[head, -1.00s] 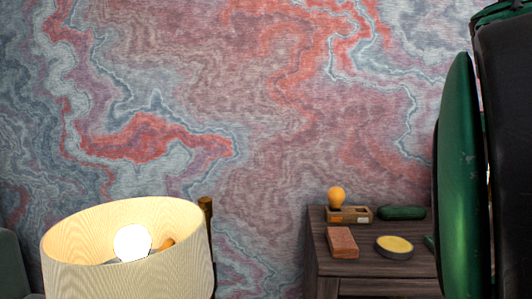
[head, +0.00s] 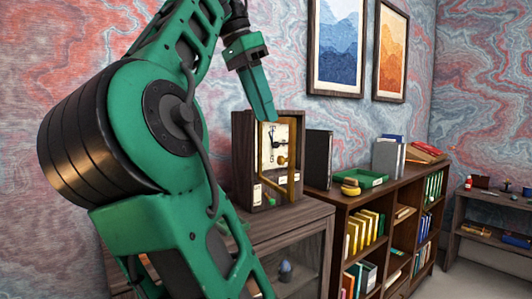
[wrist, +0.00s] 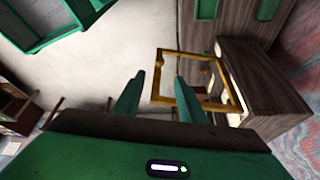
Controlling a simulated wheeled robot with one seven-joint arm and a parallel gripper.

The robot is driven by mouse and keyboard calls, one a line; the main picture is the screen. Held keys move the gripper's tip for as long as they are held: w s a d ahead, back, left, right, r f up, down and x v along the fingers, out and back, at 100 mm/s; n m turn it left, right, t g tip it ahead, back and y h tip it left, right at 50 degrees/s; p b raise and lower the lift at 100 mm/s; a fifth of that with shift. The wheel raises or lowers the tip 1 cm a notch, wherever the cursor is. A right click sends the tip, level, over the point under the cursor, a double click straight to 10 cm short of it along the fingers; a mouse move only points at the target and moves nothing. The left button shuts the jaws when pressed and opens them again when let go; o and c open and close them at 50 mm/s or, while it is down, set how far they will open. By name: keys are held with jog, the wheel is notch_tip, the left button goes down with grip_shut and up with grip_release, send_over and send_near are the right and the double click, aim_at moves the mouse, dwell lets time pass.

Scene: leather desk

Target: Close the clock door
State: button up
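The clock (head: 243,150) is a dark wooden box with a cream dial, standing on a wooden cabinet in the head view. Its door (head: 291,175) is a brass-coloured frame, which stands ajar at the front. In the wrist view the door frame (wrist: 158,75) sticks out from the wooden clock case (wrist: 262,82), swung open. My gripper (head: 267,118) points downward at the clock's upper front in the head view and covers part of it. In the wrist view my gripper (wrist: 158,92) has its two green fingers apart with nothing held; the right finger appears near or overlapping the door frame. Contact cannot be told.
A dark upright binder (head: 318,160) stands right of the clock. A green tray (head: 362,178) and books (head: 388,157) sit on the bookshelf (head: 337,200). Framed pictures (head: 336,45) hang on the wall. My arm fills the head view's left side.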

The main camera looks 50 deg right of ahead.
aim_at(278, 150)
jog(key=x, duration=1)
jog(key=shift+d+f, duration=0.1)
jog(key=shift+f, duration=0.25)
